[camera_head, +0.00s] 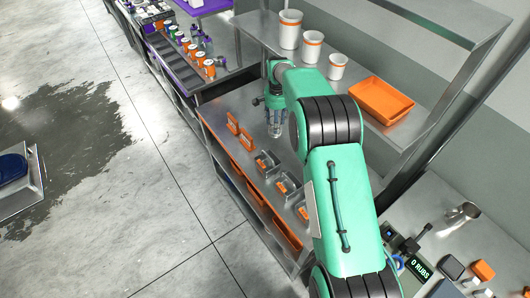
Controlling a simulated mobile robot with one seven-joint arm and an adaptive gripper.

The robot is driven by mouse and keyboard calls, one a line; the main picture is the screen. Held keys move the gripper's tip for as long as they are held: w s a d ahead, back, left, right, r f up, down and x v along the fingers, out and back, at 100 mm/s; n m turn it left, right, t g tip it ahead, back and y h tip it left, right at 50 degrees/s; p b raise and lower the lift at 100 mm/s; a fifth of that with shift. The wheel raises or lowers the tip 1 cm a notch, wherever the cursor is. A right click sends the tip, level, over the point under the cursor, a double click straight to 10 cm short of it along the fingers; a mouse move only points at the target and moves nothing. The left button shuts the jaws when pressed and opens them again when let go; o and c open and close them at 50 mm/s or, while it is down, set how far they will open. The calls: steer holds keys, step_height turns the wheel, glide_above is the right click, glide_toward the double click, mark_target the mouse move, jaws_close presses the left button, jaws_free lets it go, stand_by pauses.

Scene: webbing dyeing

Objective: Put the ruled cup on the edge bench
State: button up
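Three white cups with orange bands stand on the upper metal shelf: a tall one (289,30), a middle one (312,47) and a small one (337,66). I cannot make out ruled marks on any of them. A metal jug-like vessel (463,214) lies or stands on the bench at the lower right. My gripper (275,133) points down over the metal bench (238,104) below the shelf, apart from the cups. Its fingers are small and partly merged with the bench behind, so their opening is unclear. Which surface is the edge bench is not marked.
An orange tray (381,100) sits on the shelf right of the cups. Orange-and-grey holders (266,163) stand on the bench below my gripper. The floor (160,200) is open, with a dark stain at left.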

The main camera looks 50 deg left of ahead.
steer(key=shift+f, duration=0.1)
steer(key=shift+f, duration=3)
steer(key=shift+f, duration=1.85)
steer(key=shift+f, duration=0.2)
steer(key=o, duration=1.3)
steer(key=shift+c, duration=0.2)
steer(key=shift+r, duration=0.2)
